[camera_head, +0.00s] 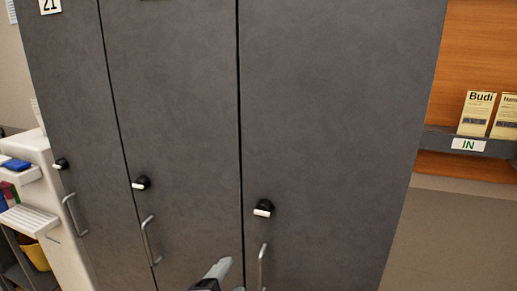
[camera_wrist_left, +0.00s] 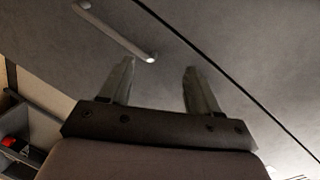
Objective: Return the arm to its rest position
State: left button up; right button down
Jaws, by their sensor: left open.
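My left gripper (camera_head: 229,277) shows at the bottom of the head view, in front of the grey lockers (camera_head: 335,130). It is partly cut off by the lower edge. In the left wrist view its two fingers (camera_wrist_left: 158,85) stand apart with nothing between them. A metal locker handle (camera_wrist_left: 115,30) lies beyond the left fingertip in that view; whether they touch I cannot tell. In the head view the right locker's handle (camera_head: 262,266) is just right of the gripper. My right gripper is in neither view.
The three locker doors look shut, each with a black knob such as the right one (camera_head: 264,208). A white cart (camera_head: 60,200) with trays stands at the left. At the right, a shelf (camera_head: 440,143) labelled IN holds cards (camera_head: 477,112). Wall shows below it.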

pick_arm(q)
jog(key=s+a+f+n+g+y, duration=0.1)
jog(key=s+a+f+n+g, duration=0.1)
jog(key=s+a+f+n, duration=0.5)
jog(key=s+a+f+n+g+y, duration=0.1)
jog(key=s+a+f+n+g, duration=0.1)
jog(key=s+a+f+n, duration=0.5)
jog(key=s+f, duration=0.4)
jog(key=f, duration=0.4)
jog(key=shift+a+f+y, duration=0.25)
jog(key=shift+f+y, duration=0.05)
jog(key=shift+f, duration=0.1)
jog(key=shift+s, duration=0.1)
